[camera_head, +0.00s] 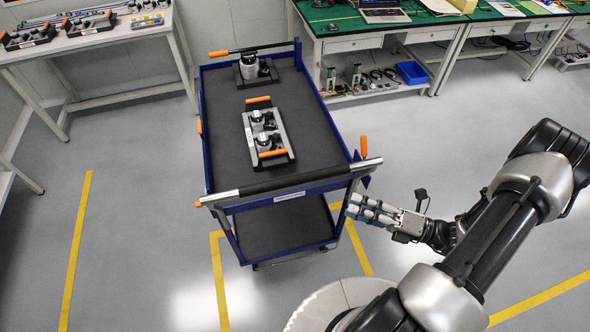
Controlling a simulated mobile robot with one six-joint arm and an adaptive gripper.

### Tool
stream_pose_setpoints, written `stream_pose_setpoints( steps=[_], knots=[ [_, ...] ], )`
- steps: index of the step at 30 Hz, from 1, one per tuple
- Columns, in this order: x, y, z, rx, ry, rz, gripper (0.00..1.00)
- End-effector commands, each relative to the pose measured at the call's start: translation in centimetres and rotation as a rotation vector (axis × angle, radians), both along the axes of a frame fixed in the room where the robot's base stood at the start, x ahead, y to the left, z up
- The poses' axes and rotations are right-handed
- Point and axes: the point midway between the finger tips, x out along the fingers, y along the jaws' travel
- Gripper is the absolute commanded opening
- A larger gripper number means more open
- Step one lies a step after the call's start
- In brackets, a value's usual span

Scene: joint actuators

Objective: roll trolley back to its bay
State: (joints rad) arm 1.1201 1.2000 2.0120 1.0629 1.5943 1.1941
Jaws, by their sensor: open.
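The trolley (222,139) is a blue two-shelf cart with dark grey mats and orange-tipped handle bars, standing slightly turned in front of me. On its top shelf lie a tray with two actuators (264,135) and, at the far end, a single actuator on a dark base (255,69). Yellow floor lines (220,285) run beside and partly under its near end; the trolley hides part of them. My gripper (352,209) is open and empty, beside the trolley's near right corner. I cannot tell whether its fingers touch the trolley.
A white table (150,38) with orange-handled trays stands at the back left. A green-topped workbench (340,22) with a laptop stands at the back right, close to the trolley's far end. Another yellow line (76,250) marks the left floor. Floor between them is clear.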

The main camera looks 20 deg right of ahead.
Motion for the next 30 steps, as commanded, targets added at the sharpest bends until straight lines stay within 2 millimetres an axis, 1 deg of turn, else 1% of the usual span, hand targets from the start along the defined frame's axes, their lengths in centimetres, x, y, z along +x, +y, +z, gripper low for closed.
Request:
stream_pose_setpoints(
  steps=[1,4,8,11,14,27,30],
  knots=[
    [-0.2,-0.5,-0.9,0.06,0.03,-0.05,0.4],
    [-0.3,-1.3,-1.9,0.137,0.066,-0.116,0.4],
    [-0.2,-1.5,-2.4,0.176,0.084,-0.145,0.4],
    [0.4,-0.9,-2.3,0.178,0.084,-0.144,0.4],
    [1.4,0.3,-2.1,0.177,0.085,-0.14,0.4],
    [8.0,7.2,-0.8,0.173,0.084,-0.136,0.4],
    [9.3,8.5,-0.5,0.173,0.083,-0.137,0.4]
  ],
)
